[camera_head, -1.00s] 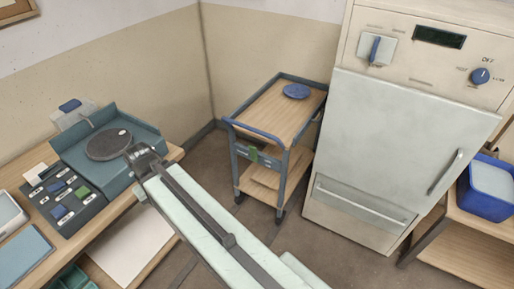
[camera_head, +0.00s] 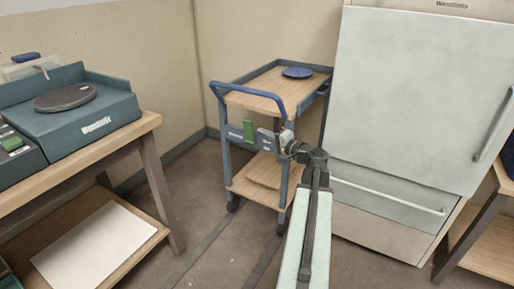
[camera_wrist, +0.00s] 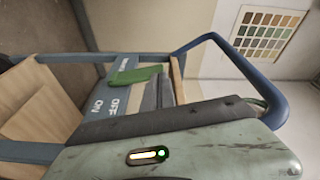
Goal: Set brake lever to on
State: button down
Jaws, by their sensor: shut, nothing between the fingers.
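The brake lever (camera_head: 249,131) is a small green handle on the end panel of the cart (camera_head: 233,130); it stands roughly upright in the head view. In the wrist view, which is turned sideways, the green lever (camera_wrist: 137,75) lies across the panel, with the printed words OFF and ON beside it. ON is farther from the blue handle than OFF. My gripper (camera_head: 278,135) is just right of the lever in the head view, in front of the panel. It is shut and empty. Contact with the lever does not show; the fingertips are hard to make out.
The cart's blue push handle (camera_head: 250,88) arches above the panel, and a blue disc (camera_head: 297,72) lies on its top shelf. A wooden table (camera_head: 140,128) stands at left, with open floor between.

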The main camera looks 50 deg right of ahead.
jog(key=s+d+m+h, duration=0.1)
jog(key=s+d, duration=0.2)
jog(key=d, duration=0.1)
send_over(249, 132)
jog(key=s+d, duration=0.2)
jog(key=s, duration=0.2)
jog(key=shift+w+r+t, duration=0.25)
jog(key=shift+r+t, duration=0.1)
jog(key=shift+t, duration=0.05)
